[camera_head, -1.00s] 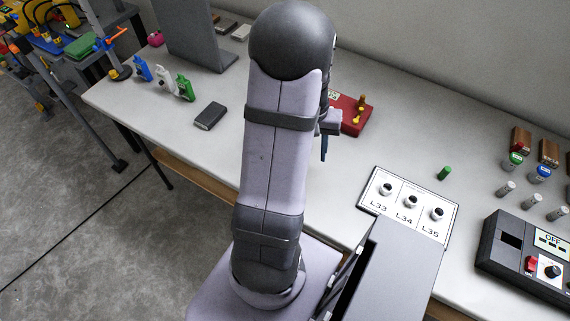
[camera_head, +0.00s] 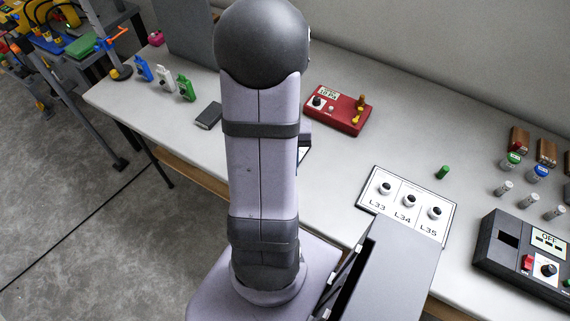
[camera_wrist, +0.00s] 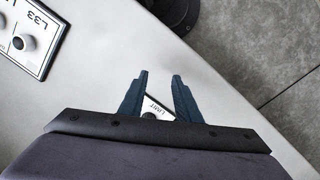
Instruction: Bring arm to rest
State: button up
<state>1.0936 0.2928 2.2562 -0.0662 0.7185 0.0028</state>
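My gripper (camera_wrist: 160,78) shows in the wrist view with its two dark blue fingers apart and nothing held between them. It is over the white table (camera_wrist: 95,90). A white piece with dark lettering (camera_wrist: 155,106) shows between the fingers, partly hidden by my gripper; I cannot tell how far below it lies. In the head view my arm stands upright in front of the table, and only a small part of my gripper shows past its right side.
A red device with a display (camera_head: 338,110) stands right of my arm. A white panel marked L33, L34, L35 (camera_head: 408,220) lies nearer, with a green cap (camera_head: 442,172) behind it. A dark control box (camera_head: 525,262) and several vials are at right. Small coloured bottles (camera_head: 165,78) stand at left.

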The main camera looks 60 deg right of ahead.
dwell(0.3)
jog(key=shift+y, duration=0.4)
jog(key=a, duration=0.1)
jog(key=s+a, duration=0.1)
jog(key=a+f, duration=0.1)
jog(key=a, duration=0.1)
jog(key=shift+s, duration=0.25)
jog(key=shift+w+a+r, duration=0.2)
jog(key=shift+a+r, duration=0.2)
jog(key=shift+a, duration=0.4)
jog(key=w+a+r+n+p, duration=0.1)
jog(key=w+a+r+n, duration=0.2)
jog(key=a, duration=0.3)
jog(key=w+a+r+n+h+p, duration=0.1)
jog(key=w+a+r+n+p, duration=0.1)
jog(key=a, duration=0.5)
jog(key=w+a+r+n+t+h+p, duration=0.1)
jog(key=w+a+r+n, duration=0.3)
jog(key=w+a+n, duration=0.2)
jog(key=shift+a+r+n, duration=0.25)
jog(key=shift+a+n, duration=0.25)
jog(key=shift+a, duration=0.15)
notch_tip(320, 180, down, 41)
jog(key=b, duration=4)
